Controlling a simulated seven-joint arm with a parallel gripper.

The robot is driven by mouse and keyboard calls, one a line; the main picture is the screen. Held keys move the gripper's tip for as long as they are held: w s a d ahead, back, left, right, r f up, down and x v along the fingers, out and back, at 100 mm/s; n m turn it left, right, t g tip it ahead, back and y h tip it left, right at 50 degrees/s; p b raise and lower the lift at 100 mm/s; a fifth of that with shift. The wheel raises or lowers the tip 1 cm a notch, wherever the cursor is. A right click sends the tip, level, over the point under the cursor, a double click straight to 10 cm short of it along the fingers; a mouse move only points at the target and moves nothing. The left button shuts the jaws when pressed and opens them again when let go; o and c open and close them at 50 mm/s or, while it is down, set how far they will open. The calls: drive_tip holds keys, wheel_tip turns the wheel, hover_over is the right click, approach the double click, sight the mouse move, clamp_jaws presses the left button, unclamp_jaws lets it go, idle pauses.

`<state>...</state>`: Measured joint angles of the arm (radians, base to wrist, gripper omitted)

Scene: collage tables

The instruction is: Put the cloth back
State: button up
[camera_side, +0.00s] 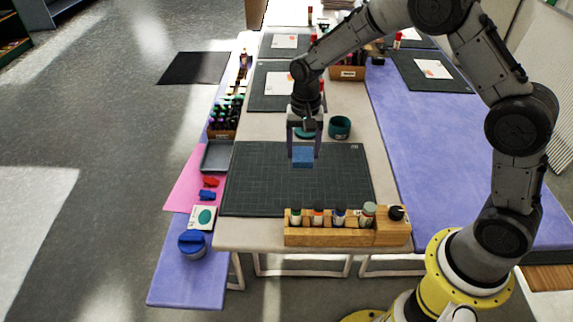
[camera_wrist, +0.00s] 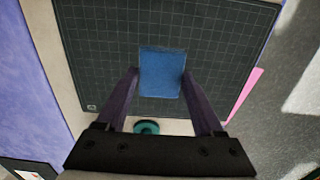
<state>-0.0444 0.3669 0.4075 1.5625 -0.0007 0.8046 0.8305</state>
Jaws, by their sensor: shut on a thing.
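A blue folded cloth (camera_side: 303,157) is between the fingers of my gripper (camera_side: 304,155), over the dark green cutting mat (camera_side: 265,185) near its far edge. In the wrist view, the cloth (camera_wrist: 161,74) shows as a blue rectangle between the two fingertips of my gripper (camera_wrist: 160,88), with the gridded mat (camera_wrist: 105,40) beneath. The gripper is shut on the cloth. The side view does not clearly show how high the cloth is above the mat.
A teal round container (camera_side: 340,127) stands just beyond the mat. A wooden rack (camera_side: 330,238) with several bottles lines the near edge. A grey tray (camera_side: 216,156) and a bottle crate (camera_side: 222,133) sit at left. The mat's middle is clear.

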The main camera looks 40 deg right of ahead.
hover_over(286, 175)
wheel_tip(286, 175, down, 6)
drive_tip(key=shift+s+d+f, duration=0.1)
drive_tip(key=shift+f, duration=1.6)
drive_tip(key=shift+f, duration=0.1)
drive_tip(key=o, duration=1.3)
drive_tip(key=shift+f, duration=0.1)
wheel_tip(286, 175, up, 13)
drive_tip(key=shift+f, duration=0.2)
